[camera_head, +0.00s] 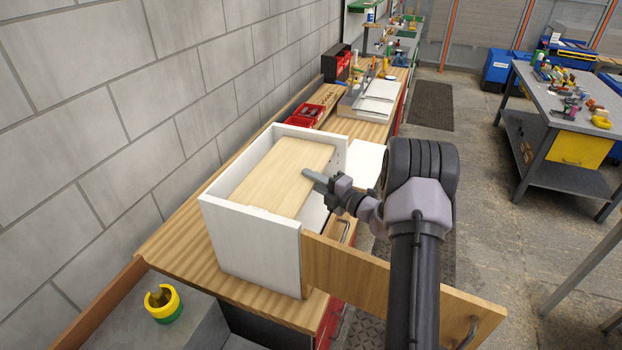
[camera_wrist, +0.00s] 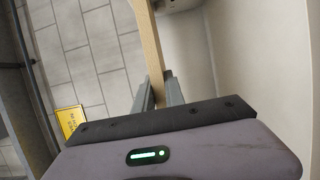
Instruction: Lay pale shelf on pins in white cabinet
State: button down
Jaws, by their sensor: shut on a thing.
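The pale shelf (camera_head: 277,170) is a light wood board inside the white cabinet (camera_head: 250,245), within its open-topped walls. It looks roughly level, with its near left corner close to the cabinet's near wall. My gripper (camera_head: 312,175) is shut on the shelf's right edge, reaching in from the cabinet's open right side. In the wrist view the shelf (camera_wrist: 148,45) shows edge-on between the two fingers of my gripper (camera_wrist: 158,90). The pins under the shelf are hidden, so I cannot tell whether it touches them.
The cabinet's wooden door (camera_head: 400,285) stands open towards the lower right, below my arm. The cabinet sits on a wooden workbench (camera_head: 185,245) along a block wall. Red bins (camera_head: 305,116) and a tool rack lie behind it.

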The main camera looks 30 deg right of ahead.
jog(key=shift+f, duration=0.2)
dwell(0.3)
jog(key=c, duration=1.3)
grip_release()
jog(key=shift+f, duration=0.15)
jog(key=shift+v, duration=3.15)
jog(key=shift+o, duration=1.4)
jog(key=shift+w+a, duration=0.15)
jog(key=o, duration=0.3)
